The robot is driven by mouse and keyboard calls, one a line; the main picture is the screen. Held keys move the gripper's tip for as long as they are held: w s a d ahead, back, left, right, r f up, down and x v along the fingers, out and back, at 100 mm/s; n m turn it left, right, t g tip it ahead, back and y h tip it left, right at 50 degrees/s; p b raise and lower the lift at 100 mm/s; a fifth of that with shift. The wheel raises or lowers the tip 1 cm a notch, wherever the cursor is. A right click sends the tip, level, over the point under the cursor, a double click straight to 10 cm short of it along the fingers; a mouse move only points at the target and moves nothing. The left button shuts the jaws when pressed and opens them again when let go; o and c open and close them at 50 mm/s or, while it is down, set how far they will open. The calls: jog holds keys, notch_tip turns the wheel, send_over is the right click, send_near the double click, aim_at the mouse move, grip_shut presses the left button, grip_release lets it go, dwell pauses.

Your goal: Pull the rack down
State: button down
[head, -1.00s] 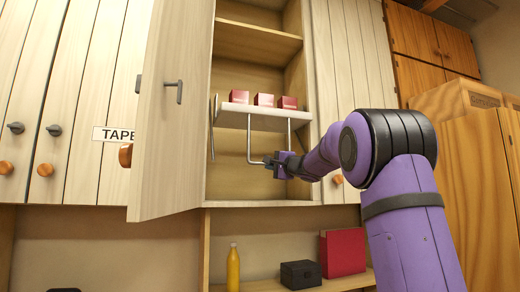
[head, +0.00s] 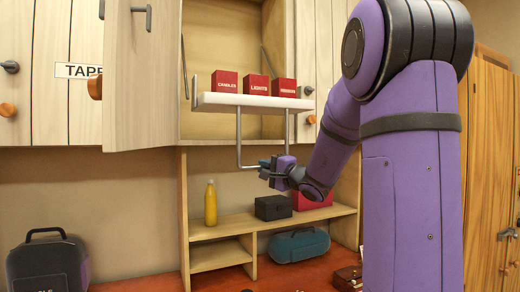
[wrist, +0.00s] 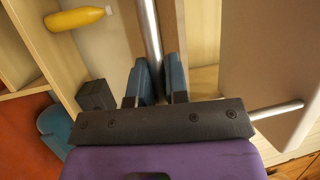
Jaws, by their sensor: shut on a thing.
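The rack is a white shelf board (head: 240,102) on metal side arms, pulled out in front of the open wall cabinet and lowered to near its bottom edge. Three red boxes stand upright on it: candles (head: 226,82), lights (head: 257,84) and a third (head: 284,88). A U-shaped metal handle (head: 239,138) hangs below the board. My gripper (head: 270,166) is shut on the handle's lower bar, right of its left corner. In the wrist view the bar (wrist: 150,35) runs between the two fingers of my gripper (wrist: 158,82). The rack's board (wrist: 275,60) shows at right there.
The open cabinet door (head: 142,80) stands left of the rack. Below are a shelf (head: 230,226) with a yellow bottle (head: 211,203), a black box (head: 273,207) and a red box (head: 315,200). A blue case (head: 299,245) and a dark case (head: 47,264) sit lower.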

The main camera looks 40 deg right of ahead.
jog(key=s+f, duration=0.2)
jog(key=f, duration=0.1)
jog(key=a+f, duration=0.1)
jog(key=shift+s+f, duration=0.15)
jog(key=shift+s, duration=0.25)
jog(key=shift+f, duration=0.1)
jog(key=c, duration=1.1)
grip_release()
jog(key=shift+d, duration=0.1)
jog(key=shift+c, duration=0.2)
jog(key=shift+s, duration=0.1)
jog(key=v, duration=1)
jog(key=shift+s, duration=0.35)
